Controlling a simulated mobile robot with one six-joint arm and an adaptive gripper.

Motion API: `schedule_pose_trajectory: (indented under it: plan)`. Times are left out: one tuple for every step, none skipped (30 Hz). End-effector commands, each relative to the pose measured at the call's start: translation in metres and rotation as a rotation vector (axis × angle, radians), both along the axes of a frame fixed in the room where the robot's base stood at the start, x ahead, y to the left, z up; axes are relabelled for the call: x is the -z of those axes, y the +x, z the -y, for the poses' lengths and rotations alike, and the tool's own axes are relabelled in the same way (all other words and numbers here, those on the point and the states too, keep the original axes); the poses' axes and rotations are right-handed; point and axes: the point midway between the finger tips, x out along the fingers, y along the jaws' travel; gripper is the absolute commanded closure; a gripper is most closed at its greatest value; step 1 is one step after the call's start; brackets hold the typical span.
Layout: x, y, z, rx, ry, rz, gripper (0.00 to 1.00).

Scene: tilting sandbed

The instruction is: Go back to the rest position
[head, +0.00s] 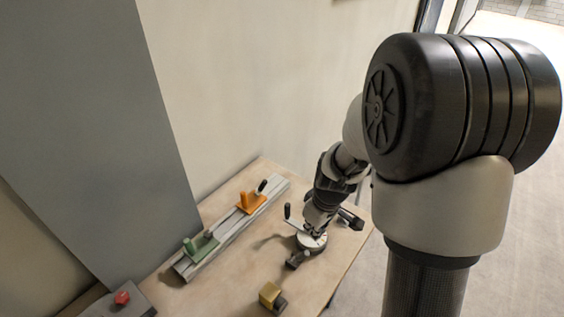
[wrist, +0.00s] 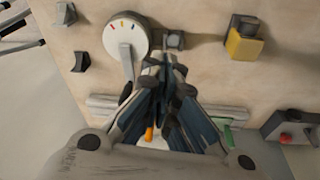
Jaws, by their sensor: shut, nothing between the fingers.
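My gripper (head: 315,226) is over the right part of the wooden table, just above or at a white round dial (head: 307,242). In the wrist view its fingers (wrist: 167,68) are together and hold nothing. The dial (wrist: 127,34) shows there just beyond and left of the fingertips, with coloured marks and a pale grey handle. A small dark grey block (wrist: 174,40) lies close to the tips. I cannot tell whether the fingers touch the dial or the block.
A grey rail (head: 232,228) carries a green slider (head: 200,246) and an orange slider (head: 250,201). A yellow block (head: 269,294) sits on a dark base near the front. A red button (head: 122,297) on a grey box is at left. A wall stands behind the table.

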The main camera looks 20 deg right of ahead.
Motion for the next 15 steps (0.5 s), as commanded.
schedule_pose_trajectory:
  plan:
    - [0.000,0.000,0.000,0.000,0.000,0.000,1.00]
    - [0.000,0.000,0.000,0.000,0.000,0.001,1.00]
    - [-0.002,0.000,-0.001,0.001,0.000,0.002,1.00]
    - [-0.005,0.000,-0.001,0.003,0.000,0.004,1.00]
    - [-0.009,-0.001,-0.003,0.007,0.000,0.009,1.00]
    - [-0.017,-0.002,-0.005,0.013,0.002,0.014,1.00]
    - [-0.024,-0.004,-0.008,0.020,0.004,0.020,1.00]
    - [-0.034,-0.007,-0.011,0.030,0.005,0.028,1.00]
    - [-0.048,-0.011,-0.017,0.044,0.008,0.038,1.00]
    - [-0.059,-0.016,-0.021,0.058,0.012,0.047,1.00]
    - [-0.071,-0.022,-0.026,0.073,0.015,0.057,1.00]
    - [-0.087,-0.030,-0.032,0.094,0.019,0.068,1.00]
    - [-0.099,-0.038,-0.037,0.110,0.024,0.075,1.00]
    - [-0.109,-0.045,-0.041,0.128,0.027,0.085,1.00]
    - [-0.123,-0.056,-0.047,0.150,0.032,0.094,1.00]
